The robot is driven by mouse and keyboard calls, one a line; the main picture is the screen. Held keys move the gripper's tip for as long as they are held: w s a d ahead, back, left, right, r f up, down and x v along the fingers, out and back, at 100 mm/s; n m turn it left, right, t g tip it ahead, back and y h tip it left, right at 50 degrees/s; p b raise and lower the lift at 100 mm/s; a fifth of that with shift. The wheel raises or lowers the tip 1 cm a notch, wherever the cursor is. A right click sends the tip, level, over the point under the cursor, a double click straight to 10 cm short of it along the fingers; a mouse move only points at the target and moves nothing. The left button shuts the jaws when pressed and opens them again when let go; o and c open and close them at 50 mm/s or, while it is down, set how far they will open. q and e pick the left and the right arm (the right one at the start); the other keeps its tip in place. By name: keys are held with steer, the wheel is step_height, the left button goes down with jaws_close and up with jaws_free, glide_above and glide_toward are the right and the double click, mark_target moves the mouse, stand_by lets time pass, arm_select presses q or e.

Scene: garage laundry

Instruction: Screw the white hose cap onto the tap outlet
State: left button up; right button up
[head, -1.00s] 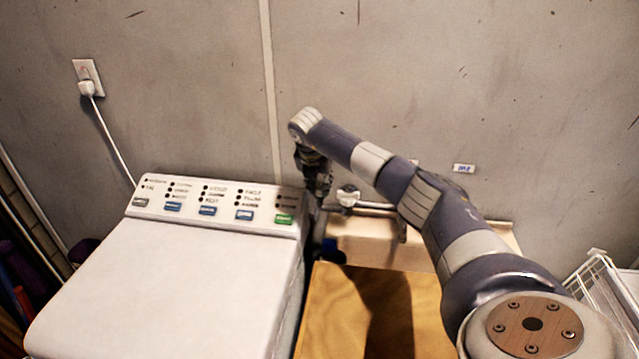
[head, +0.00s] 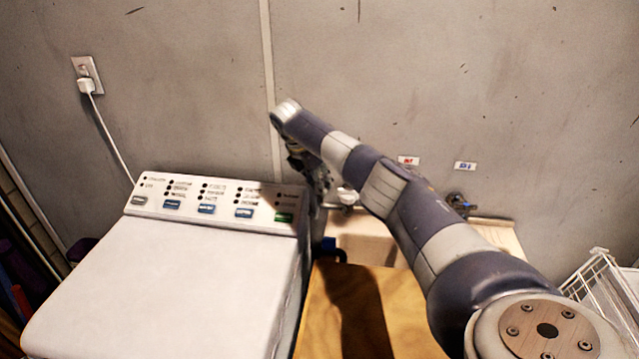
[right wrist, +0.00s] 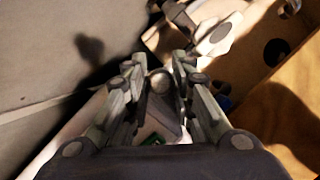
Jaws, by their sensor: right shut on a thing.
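My right gripper (head: 318,192) is beside the back right corner of the washer, left of the tap area. Its fingers are dark and partly hidden by my arm. My left gripper is not in view.
The white washer (head: 170,275) stands at left with its button panel. A dark-handled fitting (head: 460,203) is on the wall at right. A wire rack (head: 600,285) stands far right.

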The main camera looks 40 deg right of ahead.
steer(key=o, duration=1.1)
steer(key=shift+r, duration=0.1)
steer(key=v, duration=1.2)
steer(key=shift+d, duration=0.1)
steer(key=shift+d+r+b+x, duration=0.1)
steer(key=shift+d+b+x, duration=0.2)
steer(key=shift+x, duration=1.05)
steer(key=shift+d+r+b+x, duration=0.15)
steer(key=shift+b+x, duration=0.2)
steer(key=shift+x, duration=1)
steer(key=shift+d+r+b+x, duration=0.1)
steer(key=shift+d+b+x, duration=0.2)
steer(key=shift+x, duration=1.05)
steer(key=shift+a, duration=0.1)
steer(key=o, duration=0.3)
